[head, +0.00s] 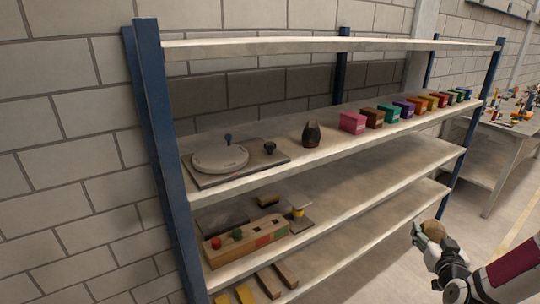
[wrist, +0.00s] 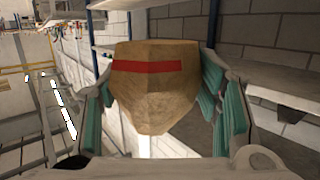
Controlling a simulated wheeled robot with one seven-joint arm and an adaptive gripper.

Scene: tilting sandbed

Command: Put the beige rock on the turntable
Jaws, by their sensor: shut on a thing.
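The beige rock (wrist: 152,95) fills the middle of the wrist view, faceted, with a red stripe across its upper part. My gripper (head: 428,232) is shut on it, with teal finger pads on both sides of the rock in the wrist view. In the head view the rock (head: 434,230) shows small at the lower right, in front of the shelf and away from it. The turntable (head: 220,159) is a round pale disc on a grey base, on the shelf board at the left. A blue knob stands at the disc and a dark knob on the base beside it.
A dark pointed object (head: 311,134) stands right of the turntable, then a row of several coloured boxes (head: 353,122). A shelf board (head: 300,43) spans above the turntable. A blue post (head: 160,130) stands at the left. A wooden block with coloured pegs (head: 245,241) sits below.

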